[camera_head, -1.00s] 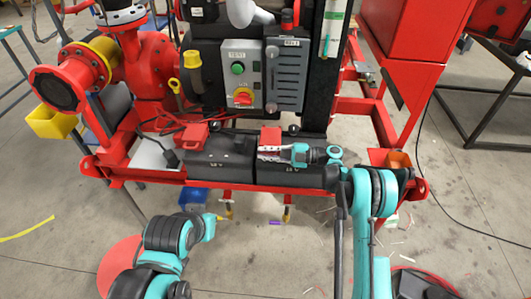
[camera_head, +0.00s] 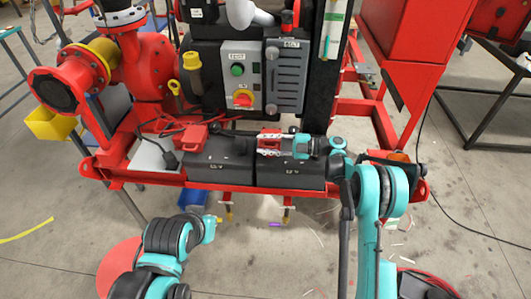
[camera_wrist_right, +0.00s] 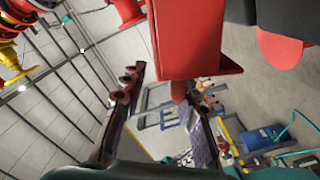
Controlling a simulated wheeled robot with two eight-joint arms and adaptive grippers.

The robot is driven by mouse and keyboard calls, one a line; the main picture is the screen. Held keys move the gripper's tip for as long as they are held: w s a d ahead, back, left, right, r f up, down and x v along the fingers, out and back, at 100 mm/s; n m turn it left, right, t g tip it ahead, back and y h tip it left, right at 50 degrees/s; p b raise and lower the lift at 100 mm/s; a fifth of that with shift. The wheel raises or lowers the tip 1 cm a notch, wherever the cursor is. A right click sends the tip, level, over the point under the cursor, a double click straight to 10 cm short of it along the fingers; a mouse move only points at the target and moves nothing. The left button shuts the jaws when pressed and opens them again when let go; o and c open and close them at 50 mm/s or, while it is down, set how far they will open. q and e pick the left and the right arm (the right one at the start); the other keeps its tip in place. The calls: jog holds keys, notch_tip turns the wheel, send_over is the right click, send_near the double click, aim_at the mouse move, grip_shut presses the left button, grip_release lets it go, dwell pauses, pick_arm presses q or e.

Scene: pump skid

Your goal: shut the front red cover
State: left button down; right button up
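A red cover (camera_head: 268,138) sits on the right black box at the front of the skid. A second red cover (camera_head: 194,136) stands on the left black box. I cannot tell which the task calls front. My right gripper (camera_head: 268,144) reaches in from the right, above the right box, with its fingers across the red cover there. In the right wrist view a large red piece (camera_wrist_right: 195,45) is close, between and beyond the spread fingers (camera_wrist_right: 165,120); contact is unclear. My left gripper (camera_head: 211,229) is at lower left, away from the boxes; its finger state is unclear.
A red pump flange (camera_head: 60,90) is at left. The red frame rail (camera_head: 140,176) runs along the front.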

jog(key=shift+r, duration=2.15)
jog(key=shift+s+r+m, duration=0.1)
jog(key=shift+r+m, duration=0.15)
jog(key=shift+m, duration=0.15)
jog(key=s+d+r+m+t+h, duration=0.2)
jog(key=s+d+m+h, duration=0.25)
jog(key=s+m, duration=0.3)
jog(key=s+d+r+m+t+h, duration=0.2)
jog(key=s+d+m+h, duration=0.1)
jog(key=s+m+h, duration=0.4)
jog(key=s+d+f+m+t+h, duration=0.1)
jog(key=s+d+f+m+h, duration=0.1)
jog(key=s+d+m, duration=0.5)
jog(key=s+d+f+m+t+h, duration=0.2)
jog(key=s+d+m, duration=0.4)
jog(key=s+d, duration=0.3)
jog(key=shift+s+d+f+m+h, duration=0.2)
jog(key=shift+s+f+m+h, duration=0.15)
jog(key=shift+s+f+h, duration=0.75)
jog(key=shift+w+r, duration=0.2)
jog(key=shift+r, duration=0.05)
